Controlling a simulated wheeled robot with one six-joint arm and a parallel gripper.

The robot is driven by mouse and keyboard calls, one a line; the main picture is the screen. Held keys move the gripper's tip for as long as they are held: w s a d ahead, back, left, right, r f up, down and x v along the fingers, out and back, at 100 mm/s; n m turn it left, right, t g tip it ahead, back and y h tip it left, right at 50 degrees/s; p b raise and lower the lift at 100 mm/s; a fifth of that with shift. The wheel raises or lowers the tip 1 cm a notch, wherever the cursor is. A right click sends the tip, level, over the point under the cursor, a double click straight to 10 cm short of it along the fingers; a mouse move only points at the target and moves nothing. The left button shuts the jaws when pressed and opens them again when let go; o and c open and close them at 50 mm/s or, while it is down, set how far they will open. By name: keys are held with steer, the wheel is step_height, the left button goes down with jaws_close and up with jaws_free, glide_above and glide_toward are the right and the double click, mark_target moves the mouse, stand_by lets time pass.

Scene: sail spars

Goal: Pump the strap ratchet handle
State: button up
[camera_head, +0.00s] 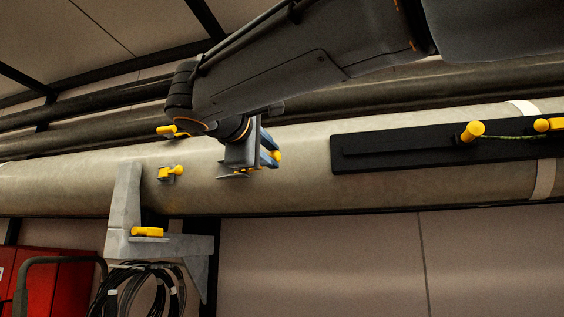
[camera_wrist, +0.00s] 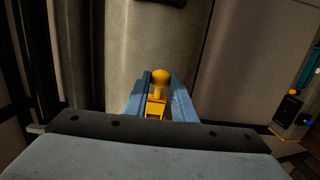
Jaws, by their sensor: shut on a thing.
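A yellow handle with a round knob (camera_wrist: 161,76) stands between the two blue fingers of my gripper (camera_wrist: 160,92) in the wrist view. My gripper is shut on it. In the head view my gripper (camera_head: 269,150) is at the near face of the large pale spar (camera_head: 310,170), and the yellow knob (camera_head: 277,156) shows at its fingertips. The ratchet body under the handle is mostly hidden by my gripper and wrist. I cannot see a strap clearly at this handle.
Other yellow handles sit left of my gripper: one on the spar (camera_head: 176,171), one on the grey bracket (camera_head: 148,232). A black plate (camera_head: 420,142) with a yellow knob (camera_head: 472,131) is at right. Coiled black cable (camera_head: 140,290) hangs below the bracket, beside a red cabinet (camera_head: 60,280).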

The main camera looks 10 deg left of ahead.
steer(key=shift+s+a, duration=0.6)
steer(key=shift+s, duration=0.3)
steer(key=shift+s+a+p, duration=0.25)
steer(key=shift+s+a, duration=0.5)
steer(key=shift+a, duration=0.2)
steer(key=shift+s+a+p, duration=0.2)
steer(key=shift+s+a, duration=0.55)
steer(key=shift+a, duration=0.15)
steer(key=a, duration=0.1)
steer(key=s+a+p, duration=0.1)
steer(key=shift+s+a, duration=0.1)
steer(key=shift+a, duration=0.2)
steer(key=shift+d, duration=0.1)
